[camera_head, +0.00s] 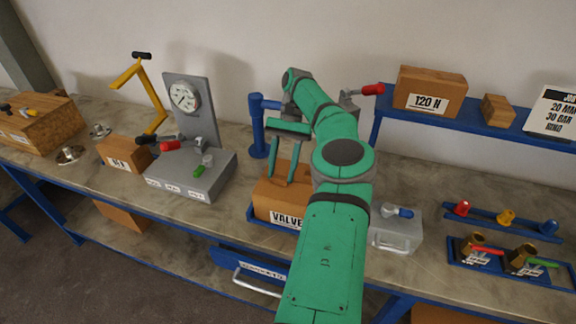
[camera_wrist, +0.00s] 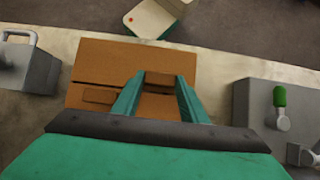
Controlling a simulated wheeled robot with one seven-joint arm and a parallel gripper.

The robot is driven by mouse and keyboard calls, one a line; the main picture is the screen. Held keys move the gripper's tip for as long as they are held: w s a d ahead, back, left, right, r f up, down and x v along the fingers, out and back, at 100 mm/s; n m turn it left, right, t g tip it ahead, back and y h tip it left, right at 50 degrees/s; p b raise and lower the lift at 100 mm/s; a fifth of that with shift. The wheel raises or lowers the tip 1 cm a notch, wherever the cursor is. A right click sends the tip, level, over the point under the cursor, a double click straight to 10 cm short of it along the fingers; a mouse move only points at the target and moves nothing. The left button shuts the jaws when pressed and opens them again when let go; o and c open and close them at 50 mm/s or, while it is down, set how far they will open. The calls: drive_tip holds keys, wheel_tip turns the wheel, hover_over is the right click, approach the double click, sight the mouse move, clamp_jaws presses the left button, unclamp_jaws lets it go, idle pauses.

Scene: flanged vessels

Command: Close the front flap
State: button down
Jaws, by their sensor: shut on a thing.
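The brown box (camera_head: 276,201) marked "VALVE" sits in a blue tray at the bench's front, partly hidden by my arm. In the wrist view its top (camera_wrist: 105,62) shows brown panels with a seam across them and a small slab at left. My gripper (camera_head: 283,178) points down over the box top. In the wrist view its two green fingers (camera_wrist: 159,88) stand on either side of a brown flap (camera_wrist: 159,79) and are shut on it. The flap's lower part and hinge are hard to make out.
A blue post (camera_head: 258,130) stands behind. A blue shelf (camera_head: 470,127) with boxes is at the back right.

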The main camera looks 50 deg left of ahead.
drive_tip(key=shift+s+f, duration=0.15)
drive_tip(key=shift+f, duration=0.1)
drive_tip(key=c, duration=1.1)
unclamp_jaws()
drive_tip(key=shift+r, duration=0.15)
